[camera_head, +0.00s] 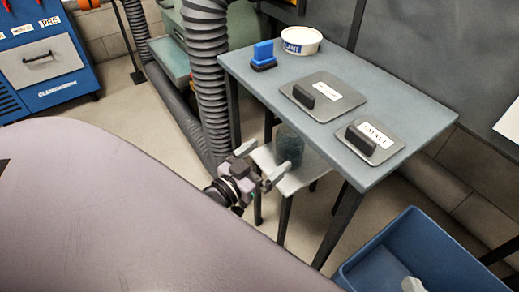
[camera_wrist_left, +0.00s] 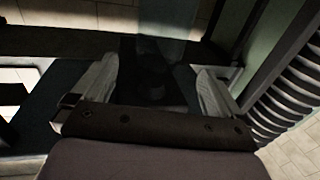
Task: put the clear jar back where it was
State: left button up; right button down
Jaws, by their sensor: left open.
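The clear jar (camera_head: 290,146) is a dark, see-through cylinder standing upright on a pale stool (camera_head: 262,157) beside and below the grey table's edge. My left gripper (camera_head: 264,165) is open, just left of and in front of the jar, with its pale fingers pointing towards it. In the left wrist view the two fingers (camera_wrist_left: 158,88) are spread apart with nothing gripped. The glassy jar (camera_wrist_left: 168,22) shows dimly beyond them at the top. A pale grey shape (camera_head: 411,285) at the bottom edge may be a tip of my right gripper; I cannot tell.
The grey table (camera_head: 245,72) carries a blue brush (camera_head: 263,55), a white tub (camera_head: 301,40) and two labelled plates with black blocks (camera_head: 323,96) (camera_head: 370,141). A ribbed duct (camera_head: 208,80) stands left of the table. A blue bin (camera_head: 432,243) is at lower right.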

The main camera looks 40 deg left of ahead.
pick_arm(q)
jog(key=s+d+m+g+h, duration=0.1)
jog(key=s+d+g+h, duration=0.15)
jog(key=s+d, duration=0.4)
jog(key=s+d+m+g+h, duration=0.1)
jog(key=s+d+g+h, duration=0.2)
jog(key=d, duration=0.7)
jog(key=s+a+r+g+y+p, duration=0.1)
jog(key=a+r+p, duration=0.3)
jog(key=r+p, duration=0.4)
jog(key=s+a+r+g+y+p, duration=0.1)
jog(key=s+a+r+y+p, duration=0.2)
jog(key=r+p, duration=0.5)
jog(key=a+y+p, duration=0.1)
jog(key=a+p, duration=0.1)
jog(key=p, duration=1.1)
jog(key=shift+a+n+p, duration=0.3)
jog(key=shift+n+p, duration=0.05)
jog(key=shift+n, duration=0.05)
pick_arm(e)
jog(key=s+d+r+h, duration=0.2)
jog(key=d+r, duration=0.2)
jog(key=r, duration=0.3)
jog(key=s+d+r+g+h, duration=0.1)
jog(key=s+d+r+h, duration=0.1)
jog(key=d+r, duration=0.3)
notch_tip(320, 180, up, 3)
jog(key=shift+s+d+r, duration=0.1)
jog(key=shift+s+d, duration=0.05)
jog(key=shift+s, duration=0.15)
